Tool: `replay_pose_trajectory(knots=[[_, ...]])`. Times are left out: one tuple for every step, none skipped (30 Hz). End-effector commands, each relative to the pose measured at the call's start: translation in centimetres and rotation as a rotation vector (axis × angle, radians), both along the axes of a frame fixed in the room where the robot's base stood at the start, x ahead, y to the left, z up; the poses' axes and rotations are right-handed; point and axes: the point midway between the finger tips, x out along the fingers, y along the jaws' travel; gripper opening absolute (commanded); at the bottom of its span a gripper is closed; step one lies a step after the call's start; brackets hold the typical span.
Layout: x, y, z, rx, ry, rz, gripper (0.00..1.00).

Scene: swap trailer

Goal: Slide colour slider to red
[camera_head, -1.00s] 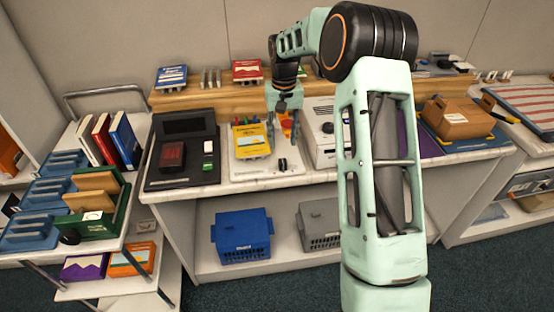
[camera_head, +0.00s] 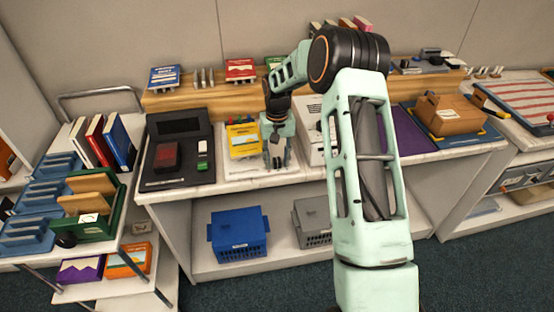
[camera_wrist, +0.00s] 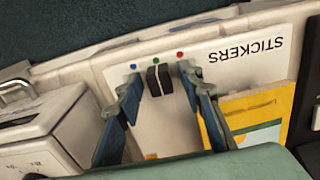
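The colour slider (camera_wrist: 159,79) is a black knob on a white panel (camera_wrist: 222,62) marked "STICKERS". In the wrist view, blue (camera_wrist: 133,66), green (camera_wrist: 156,60) and red (camera_wrist: 180,54) dots line up beyond it, and the knob sits by the green one. My gripper (camera_wrist: 159,73) is open, with one finger on each side of the knob. Gaps show between the fingers and the knob, with the right finger near the red dot. In the head view my gripper (camera_head: 277,158) is low over the front of the sticker station and hides the knob.
A yellow booklet (camera_head: 244,141) stands left of my gripper, with a black device (camera_head: 180,177) beyond it. A white box-shaped machine (camera_head: 312,147) is close on the right. A wooden ledge (camera_head: 220,97) runs behind.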

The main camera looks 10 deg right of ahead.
Motion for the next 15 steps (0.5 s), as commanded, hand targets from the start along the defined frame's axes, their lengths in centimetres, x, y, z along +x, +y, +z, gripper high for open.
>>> replay_pose_trajectory(knots=[[0.00,0.00,0.01,0.000,0.000,0.000,0.27],[0.00,0.00,0.01,0.000,0.000,0.000,0.24],[0.00,0.00,0.02,0.000,0.000,0.000,0.20],[0.00,-0.01,0.02,0.000,0.000,0.000,0.16],[0.00,0.00,0.02,0.000,0.000,0.000,0.13],[0.00,0.00,0.02,0.000,0.000,0.000,0.09],[0.00,0.00,0.03,0.000,0.000,0.000,0.05],[0.00,0.00,0.03,0.000,0.000,0.000,0.02],[0.00,0.00,0.03,0.000,0.000,0.000,0.00],[0.00,0.00,0.03,0.000,0.000,0.000,0.00],[0.00,0.00,0.03,0.000,0.000,0.000,0.00],[0.00,0.00,0.04,0.000,0.000,0.000,0.00],[0.00,0.00,0.04,0.000,0.000,0.000,0.00],[0.00,0.00,0.04,0.000,0.000,0.000,0.00],[0.00,0.00,0.04,0.000,0.000,0.000,0.00]])
